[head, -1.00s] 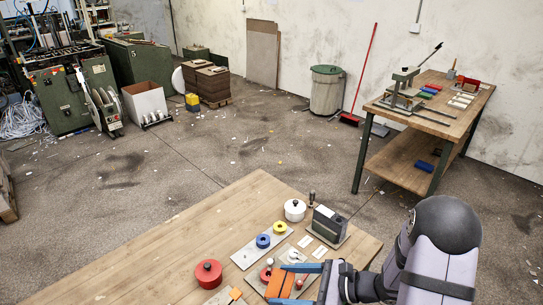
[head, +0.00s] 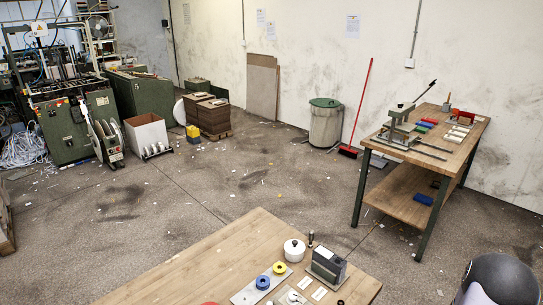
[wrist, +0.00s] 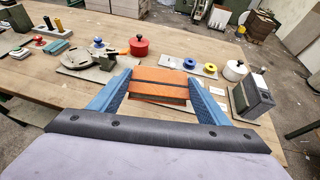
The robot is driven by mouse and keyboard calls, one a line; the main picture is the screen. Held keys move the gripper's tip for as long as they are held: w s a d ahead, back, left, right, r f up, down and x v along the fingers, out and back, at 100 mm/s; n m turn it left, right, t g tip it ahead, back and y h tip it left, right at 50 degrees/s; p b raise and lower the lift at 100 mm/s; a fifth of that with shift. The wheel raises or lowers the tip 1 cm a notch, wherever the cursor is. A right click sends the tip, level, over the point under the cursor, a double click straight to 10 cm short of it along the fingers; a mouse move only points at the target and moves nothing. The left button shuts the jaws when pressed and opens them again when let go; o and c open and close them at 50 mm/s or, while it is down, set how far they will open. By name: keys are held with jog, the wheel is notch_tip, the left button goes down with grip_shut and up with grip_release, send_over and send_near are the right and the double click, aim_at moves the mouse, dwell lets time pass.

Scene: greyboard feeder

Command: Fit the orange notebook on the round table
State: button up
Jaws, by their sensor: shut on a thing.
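The orange notebook (wrist: 160,76) is between the two blue fingers of my gripper (wrist: 158,82) in the wrist view. The fingers are shut on its left and right sides. It looks like a flat orange block with a dark line across it. It appears to be over the wooden workbench (wrist: 75,83), but I cannot tell whether it touches anything below. In the head view my gripper and the notebook are out of the picture.
On the workbench stand a red pot (wrist: 139,47), a white pot (head: 294,250), a dark box (head: 328,264), and blue (head: 262,282) and yellow (head: 279,268) rings. A second bench (head: 400,150) with tools stands at the right. The floor (head: 220,190) between is mostly open, with scraps.

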notch_tip(320, 180, down, 3)
jog(key=shift+f+b, duration=0.15)
jog(key=shift+b, duration=1.05)
jog(key=shift+d, duration=0.1)
